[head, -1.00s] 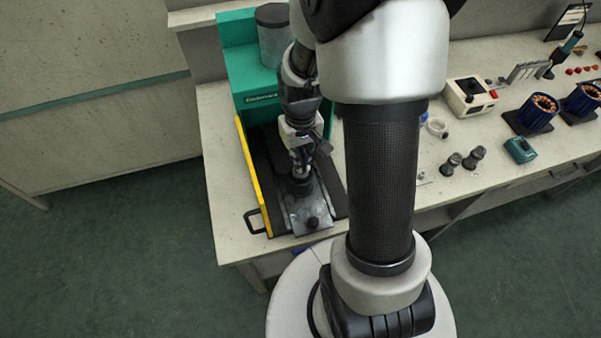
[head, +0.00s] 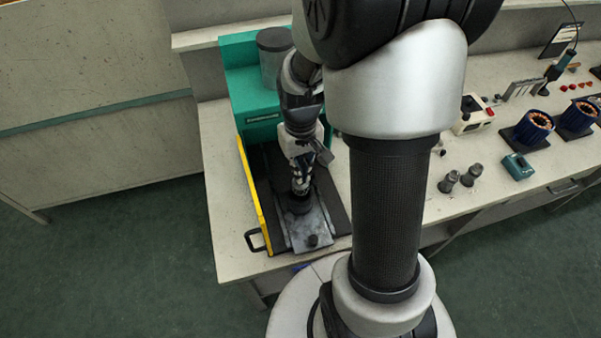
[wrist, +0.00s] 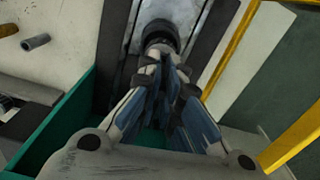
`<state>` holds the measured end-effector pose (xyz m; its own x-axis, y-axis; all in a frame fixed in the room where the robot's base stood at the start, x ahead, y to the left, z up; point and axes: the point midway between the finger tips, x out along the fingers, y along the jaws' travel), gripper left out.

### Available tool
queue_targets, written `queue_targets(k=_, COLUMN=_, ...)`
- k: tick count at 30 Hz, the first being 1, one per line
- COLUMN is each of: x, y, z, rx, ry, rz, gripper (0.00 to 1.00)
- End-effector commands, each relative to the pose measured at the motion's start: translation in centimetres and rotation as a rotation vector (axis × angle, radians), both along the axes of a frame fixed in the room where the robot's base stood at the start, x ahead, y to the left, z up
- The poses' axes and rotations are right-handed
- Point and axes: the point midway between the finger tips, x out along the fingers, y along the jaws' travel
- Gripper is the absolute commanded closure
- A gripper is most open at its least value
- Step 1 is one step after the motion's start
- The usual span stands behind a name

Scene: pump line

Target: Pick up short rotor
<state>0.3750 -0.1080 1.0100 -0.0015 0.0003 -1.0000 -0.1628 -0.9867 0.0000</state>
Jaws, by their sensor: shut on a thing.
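My gripper (head: 300,188) points down over the metal plate of the green machine. In the wrist view its fingers (wrist: 163,72) are closed around the pale upper end of a dark round piece (wrist: 159,34), which I take to be the short rotor. In the head view this dark piece (head: 299,204) shows just below the fingertips, at the metal plate (head: 306,229). The fingers cover its top, and I cannot tell whether it touches the plate.
The green machine (head: 240,75) has a yellow side rail (head: 254,185) left of my gripper. Two dark grey pieces (head: 449,182) (head: 473,173) stand on the bench. Blue stators (head: 532,127) and a teal box (head: 517,166) lie further right. Bare bench lies left of the rail.

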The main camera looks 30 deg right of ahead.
Motion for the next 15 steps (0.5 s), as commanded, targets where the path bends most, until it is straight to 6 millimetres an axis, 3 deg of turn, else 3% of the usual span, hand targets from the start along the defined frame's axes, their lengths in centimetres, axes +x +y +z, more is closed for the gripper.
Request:
queue_targets(k=1, x=0.2, y=-0.1, z=1.7, rx=-0.002, ry=-0.007, rz=0.0, gripper=1.0)
queue_targets(k=9, x=0.2, y=-0.1, z=9.4, rx=-0.002, ry=-0.009, rz=0.0, gripper=1.0)
queue_targets(k=15, x=0.2, y=0.0, z=13.6, rx=-0.002, ry=-0.007, rz=0.0, gripper=1.0)
